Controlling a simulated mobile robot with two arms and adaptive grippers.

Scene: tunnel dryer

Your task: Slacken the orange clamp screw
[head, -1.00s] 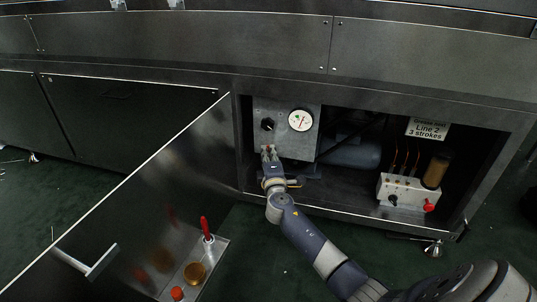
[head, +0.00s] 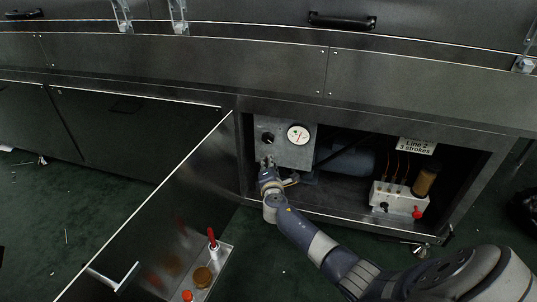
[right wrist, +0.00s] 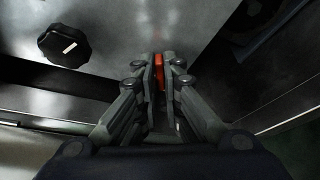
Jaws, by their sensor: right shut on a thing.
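The orange clamp screw (right wrist: 159,72) shows in the right wrist view as a small orange strip between my fingertips, under the grey panel. My right gripper (right wrist: 158,78) is shut on it, and the fingers hide most of it. In the head view my right gripper (head: 267,163) reaches into the open cabinet at the lower left of the grey panel, below the black knob. The screw cannot be made out in the head view. My left gripper is not in view.
A grey panel (head: 290,153) bears a gauge (head: 298,134) and a black knob (head: 267,138). A white pump block (head: 397,200) stands at the cabinet's right. The open door (head: 190,190) stands left of my arm, with a tray (head: 224,258) by it.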

